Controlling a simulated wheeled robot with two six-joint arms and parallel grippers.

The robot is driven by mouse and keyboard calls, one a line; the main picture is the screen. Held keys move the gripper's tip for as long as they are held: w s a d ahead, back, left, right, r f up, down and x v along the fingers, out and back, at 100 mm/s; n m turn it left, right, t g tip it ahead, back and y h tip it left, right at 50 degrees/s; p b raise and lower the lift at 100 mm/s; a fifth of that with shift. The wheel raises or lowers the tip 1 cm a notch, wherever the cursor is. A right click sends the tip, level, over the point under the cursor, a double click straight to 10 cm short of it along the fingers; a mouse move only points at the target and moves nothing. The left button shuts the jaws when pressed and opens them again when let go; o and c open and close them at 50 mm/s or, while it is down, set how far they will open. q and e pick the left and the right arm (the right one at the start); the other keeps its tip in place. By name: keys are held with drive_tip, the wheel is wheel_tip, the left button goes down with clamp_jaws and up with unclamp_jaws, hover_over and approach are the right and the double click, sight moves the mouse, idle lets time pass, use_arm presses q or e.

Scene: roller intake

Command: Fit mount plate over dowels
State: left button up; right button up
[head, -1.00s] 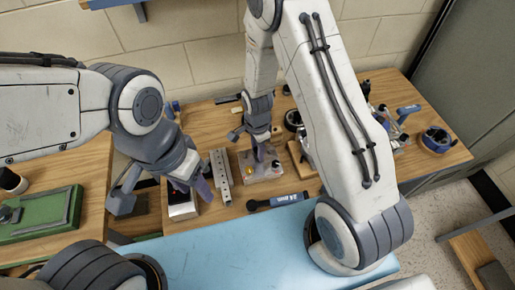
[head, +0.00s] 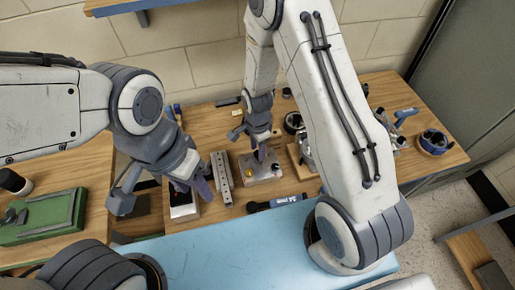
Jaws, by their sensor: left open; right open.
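A grey, flat plate-like part (head: 258,178) lies on the wooden bench with a small orange-yellow piece on it. It may be the mount plate or its base; I cannot tell which. My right gripper (head: 262,154) points down just above or at its back edge, open; contact is unclear. A grey bar with a row of holes (head: 222,178) lies left of it. My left gripper (head: 199,186) is open, above and beside a small white-and-dark box with a red spot (head: 183,208). No dowels can be made out at this size.
A blue-rimmed round container (head: 434,142) stands far right. A green case (head: 45,218) is at left.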

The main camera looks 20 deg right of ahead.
sight(257, 154)
drive_tip(key=shift+r, duration=0.3)
drive_tip(key=shift+o, duration=0.4)
drive_tip(key=o, duration=0.5)
wheel_tip(257, 154, up, 12)
drive_tip(key=shift+f, duration=0.1)
